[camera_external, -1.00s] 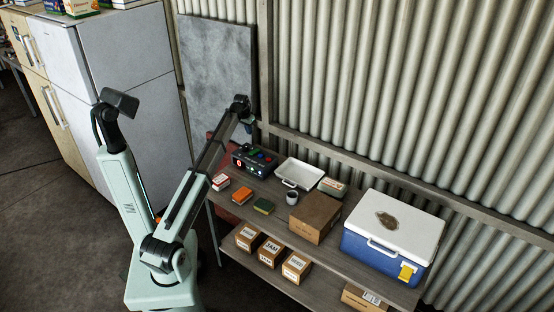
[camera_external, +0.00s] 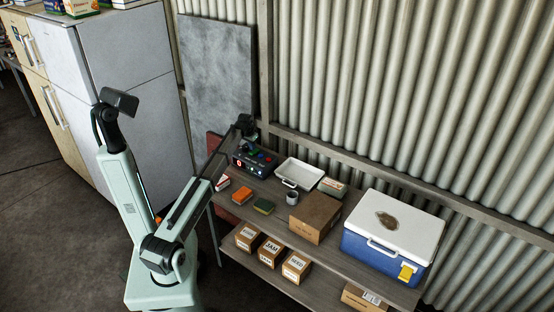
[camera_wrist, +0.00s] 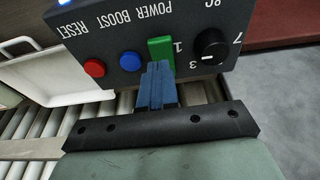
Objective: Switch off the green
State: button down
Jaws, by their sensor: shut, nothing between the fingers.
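The dark control box (camera_external: 256,160) stands at the back left end of the shelf table. In the wrist view its panel is upside down, with a green switch (camera_wrist: 158,45) by the word POWER. My gripper (camera_wrist: 156,70) is shut and empty. Its blue fingertips overlap the lower part of the green switch in that view; I cannot tell whether they touch it. In the external view my gripper (camera_external: 248,143) is over the back of the box and hides part of it.
A blue button (camera_wrist: 130,61), a red button (camera_wrist: 95,68) and a black knob (camera_wrist: 210,45) flank the green switch. A white tray (camera_external: 299,185) stands right of the box. Small boxes, sponges, a cup and a cooler (camera_external: 391,238) occupy the table.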

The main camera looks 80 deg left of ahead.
jog(key=shift+s+f, duration=0.1)
jog(key=shift+f, duration=0.65)
jog(key=shift+d+f, duration=0.1)
jog(key=shift+d, duration=0.05)
jog(key=shift+s+d+f+t+y, duration=0.25)
jog(key=shift+s+f+t+y, duration=0.05)
jog(key=shift+f+t+y, duration=0.1)
jog(key=shift+w+a, duration=0.15)
jog(key=shift+w+a+r, duration=0.1)
jog(key=shift+a, duration=0.05)
jog(key=shift+w+a+r, duration=0.3)
jog(key=shift+w+a, duration=0.1)
